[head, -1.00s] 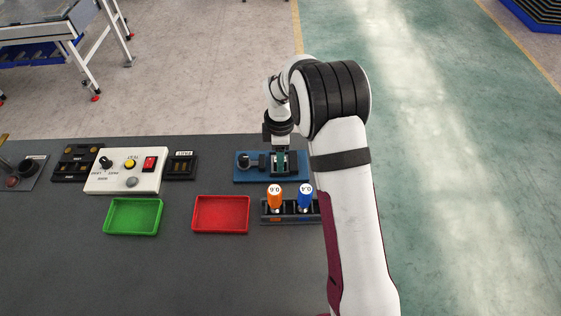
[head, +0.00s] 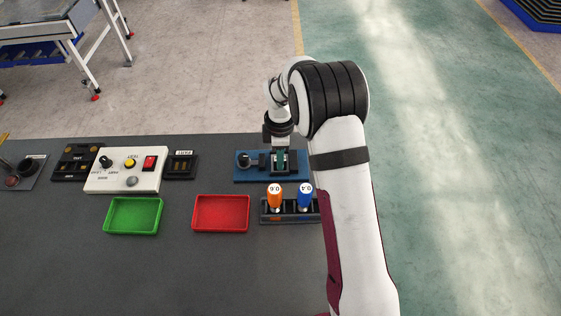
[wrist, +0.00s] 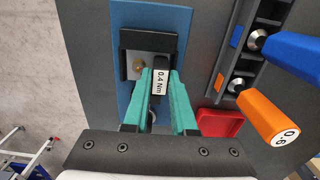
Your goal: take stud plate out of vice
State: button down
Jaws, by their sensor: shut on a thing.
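The vice (head: 250,168) is on a blue base on the bench in the head view, and its dark jaw frame (wrist: 126,42) shows in the wrist view. The stud plate (wrist: 134,70) is a light grey piece with a brass stud, sitting within that frame. A black tab labelled "0.4 Nm" stands by it. My gripper (wrist: 160,76), with teal fingers, is shut on this tab, which seems to be part of the stud plate. In the head view my gripper (head: 280,158) is down at the vice. The fingers hide part of the plate.
An orange driver marked 0.6 (head: 274,198) and a blue driver marked 0.4 (head: 305,198) stand in a dark rack (head: 290,217) in front of the vice. A red tray (head: 221,230) and green tray (head: 133,232) lie left. A white control box (head: 125,183) is behind them.

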jog(key=shift+r, duration=0.1)
jog(key=shift+r, duration=3.2)
jog(key=shift+a, duration=0.1)
